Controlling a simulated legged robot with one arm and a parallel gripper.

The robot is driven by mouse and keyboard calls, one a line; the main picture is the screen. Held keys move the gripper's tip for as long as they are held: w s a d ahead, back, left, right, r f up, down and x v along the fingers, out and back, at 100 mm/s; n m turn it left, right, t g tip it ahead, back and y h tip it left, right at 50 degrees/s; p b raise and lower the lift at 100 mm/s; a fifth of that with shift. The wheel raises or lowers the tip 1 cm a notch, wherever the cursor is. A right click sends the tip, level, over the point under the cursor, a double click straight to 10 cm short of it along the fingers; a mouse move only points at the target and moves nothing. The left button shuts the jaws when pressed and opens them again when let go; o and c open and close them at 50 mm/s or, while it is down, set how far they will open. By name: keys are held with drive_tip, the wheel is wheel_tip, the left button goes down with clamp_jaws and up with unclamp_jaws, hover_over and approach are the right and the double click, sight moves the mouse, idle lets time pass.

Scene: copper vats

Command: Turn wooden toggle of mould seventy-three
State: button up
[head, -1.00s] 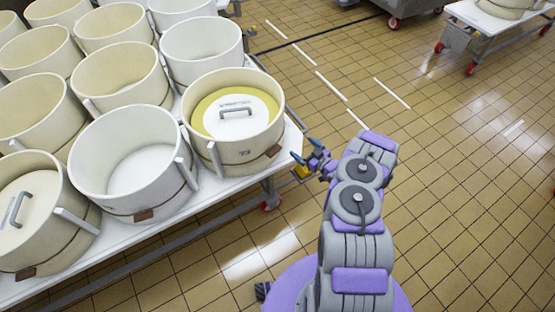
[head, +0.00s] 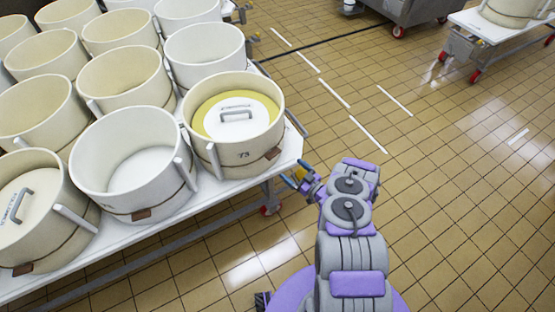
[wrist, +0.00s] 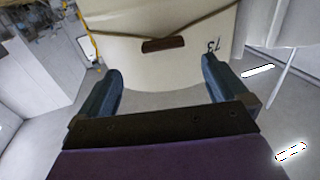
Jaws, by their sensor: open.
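Mould seventy-three (head: 232,158) is a cream round mould with a yellow ring and a white handled lid inside. It stands at the right corner of the white table, with "73" on its wall. Its brown wooden toggle (head: 273,153) sits on a cord around the wall, on the side facing my arm. In the wrist view the toggle (wrist: 163,44) lies crosswise, beyond and roughly between my fingertips. My gripper (head: 296,178) is just off the table corner, below and right of the toggle.
Several similar moulds (head: 130,165) crowd the white table (head: 225,190) to the left. The table edge and its metal frame (head: 268,190) are close to my gripper. Tiled floor (head: 440,190) is open to the right. Another wheeled table (head: 490,28) stands far off.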

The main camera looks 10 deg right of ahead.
sight(273, 154)
drive_tip(key=b+x, duration=0.2)
drive_tip(key=x, duration=0.8)
drive_tip(key=shift+b, duration=0.3)
drive_tip(key=shift+s, duration=0.1)
drive_tip(key=shift+c, duration=0.5)
drive_tip(key=c, duration=0.9)
drive_tip(key=shift+o, duration=0.2)
